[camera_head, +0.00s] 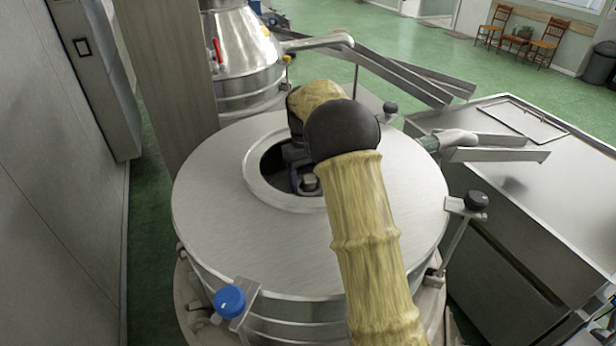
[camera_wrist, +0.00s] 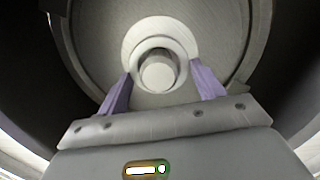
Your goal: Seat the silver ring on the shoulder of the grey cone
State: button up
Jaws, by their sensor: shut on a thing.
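In the wrist view, a pale silver ring (camera_wrist: 136,40) sits between the two purple fingers of my gripper (camera_wrist: 161,74), which is shut on it. The ring surrounds a short round stub (camera_wrist: 158,73) that shows through its opening. Behind the ring is a broad round grey surface (camera_wrist: 95,40), which looks like the grey cone seen end-on. I cannot tell whether the ring touches the cone's shoulder. In the head view, my arm reaches into the round opening of a steel machine's lid (camera_head: 225,210), and the ring and cone are mostly hidden.
The lid opening has a raised rim (camera_head: 262,192) close around my gripper. A blue knob (camera_head: 230,301) and black knobs (camera_head: 476,201) stand around the lid's edge. A second steel machine (camera_head: 245,50) stands behind, and a steel cabinet (camera_head: 560,190) to the right.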

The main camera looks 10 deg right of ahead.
jog(key=shift+f, duration=0.45)
jog(key=o, duration=1.6)
jog(key=shift+r, duration=0.1)
jog(key=r, duration=0.5)
jog(key=w+r, duration=0.1)
jog(key=r, duration=0.5)
jog(key=w+r, duration=0.1)
jog(key=r, duration=0.5)
jog(key=shift+w+a+b, duration=0.15)
jog(key=shift+a+b, duration=0.1)
jog(key=shift+b, duration=0.15)
